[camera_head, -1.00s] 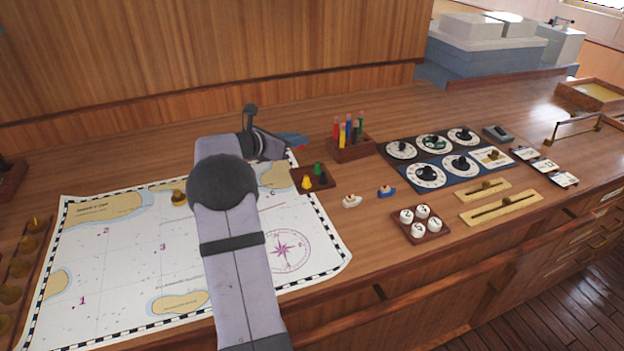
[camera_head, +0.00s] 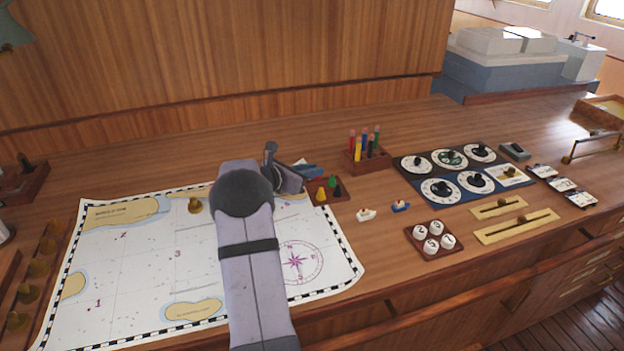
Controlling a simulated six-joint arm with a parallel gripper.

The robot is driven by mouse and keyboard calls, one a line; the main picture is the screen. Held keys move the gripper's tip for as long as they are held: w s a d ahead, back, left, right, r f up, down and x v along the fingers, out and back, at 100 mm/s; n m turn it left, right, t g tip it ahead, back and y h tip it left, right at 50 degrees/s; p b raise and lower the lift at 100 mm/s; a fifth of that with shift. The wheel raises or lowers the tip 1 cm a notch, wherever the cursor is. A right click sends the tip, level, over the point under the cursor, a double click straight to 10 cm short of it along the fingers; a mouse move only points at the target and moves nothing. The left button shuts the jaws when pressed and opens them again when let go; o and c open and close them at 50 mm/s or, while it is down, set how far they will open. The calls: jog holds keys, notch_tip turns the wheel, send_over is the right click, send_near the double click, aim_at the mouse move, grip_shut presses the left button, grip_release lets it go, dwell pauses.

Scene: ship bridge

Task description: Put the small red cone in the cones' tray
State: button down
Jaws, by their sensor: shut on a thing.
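The cones' tray (camera_head: 343,197) is a small dark red-brown tray right of my wrist. It holds a yellow cone (camera_head: 321,194), a green cone (camera_head: 332,181) and a dark cone (camera_head: 338,190). Its left part is hidden by my arm. My gripper (camera_head: 303,175) is at the tray's back left, low over the counter, with a blue part showing beside it. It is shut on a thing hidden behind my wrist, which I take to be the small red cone. No red cone shows in the visible part of the tray. I cannot tell the gripper's exact height.
A rack of coloured pens (camera_head: 362,158) stands just behind and right of the tray. A dial panel (camera_head: 455,172) is farther right.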

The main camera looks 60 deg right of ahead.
aim_at(312, 190)
jog(key=shift+f+p, duration=0.3)
jog(key=shift+f, duration=1.3)
jog(key=shift+f, duration=0.15)
jog(key=c, duration=2.1)
grip_release()
jog(key=shift+o, duration=0.5)
jog(key=shift+w+a+r, duration=0.1)
jog(key=shift+a+r, duration=0.05)
jog(key=shift+r, duration=0.05)
jog(key=b+v, duration=0.3)
jog(key=v, duration=0.8)
jog(key=shift+a+r, duration=0.15)
jog(key=shift+a, duration=0.2)
